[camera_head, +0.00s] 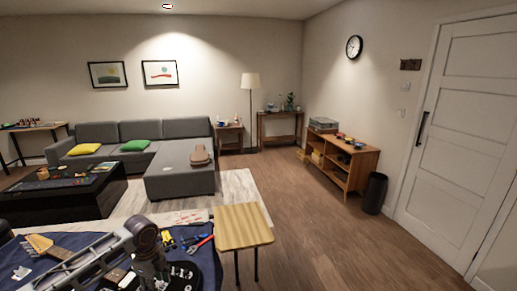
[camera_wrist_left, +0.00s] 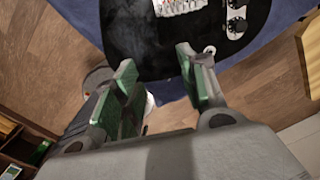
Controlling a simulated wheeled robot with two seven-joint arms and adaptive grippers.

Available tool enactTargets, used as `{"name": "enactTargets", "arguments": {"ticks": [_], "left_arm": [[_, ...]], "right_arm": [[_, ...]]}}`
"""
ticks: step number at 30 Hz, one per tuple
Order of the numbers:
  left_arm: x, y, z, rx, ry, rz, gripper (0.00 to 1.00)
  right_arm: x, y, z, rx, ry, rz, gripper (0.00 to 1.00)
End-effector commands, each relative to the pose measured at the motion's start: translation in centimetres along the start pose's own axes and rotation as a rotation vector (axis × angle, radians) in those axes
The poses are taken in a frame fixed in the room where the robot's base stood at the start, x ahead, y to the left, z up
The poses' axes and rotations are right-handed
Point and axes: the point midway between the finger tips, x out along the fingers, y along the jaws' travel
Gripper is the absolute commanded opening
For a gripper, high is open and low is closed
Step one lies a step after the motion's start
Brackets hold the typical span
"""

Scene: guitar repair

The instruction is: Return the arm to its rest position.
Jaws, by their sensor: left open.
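My left arm reaches across the bottom left of the head view, its gripper end (camera_head: 152,272) pointing down over the workbench. In the left wrist view my left gripper (camera_wrist_left: 156,64) has its two green-padded fingers apart with nothing between them. A black guitar body (camera_wrist_left: 150,45) lies on a blue cloth beyond the fingertips. In the head view the arm partly hides the guitar, and its wooden headstock (camera_head: 40,243) shows at left. My right gripper is in neither view.
The blue cloth (camera_head: 207,262) holds pliers (camera_head: 198,243) and other tools. A wooden stool (camera_head: 243,228) stands right of the bench. A grey sofa (camera_head: 180,178), black coffee table (camera_head: 60,205) and wooden shelf (camera_head: 345,165) are farther off.

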Motion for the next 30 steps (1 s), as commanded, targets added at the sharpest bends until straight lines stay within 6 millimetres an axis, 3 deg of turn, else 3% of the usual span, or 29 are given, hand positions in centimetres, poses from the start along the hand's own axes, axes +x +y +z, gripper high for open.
{"name": "enactTargets", "arguments": {"ticks": [14, 30], "left_arm": [[2.1, 0.8, -4.2, -0.039, 0.018, -0.022, 0.42], [5.4, 4.0, -13.9, -0.231, 0.098, -0.1, 0.42]], "right_arm": [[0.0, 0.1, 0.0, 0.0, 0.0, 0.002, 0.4], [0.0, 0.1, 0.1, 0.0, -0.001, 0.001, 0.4]]}}
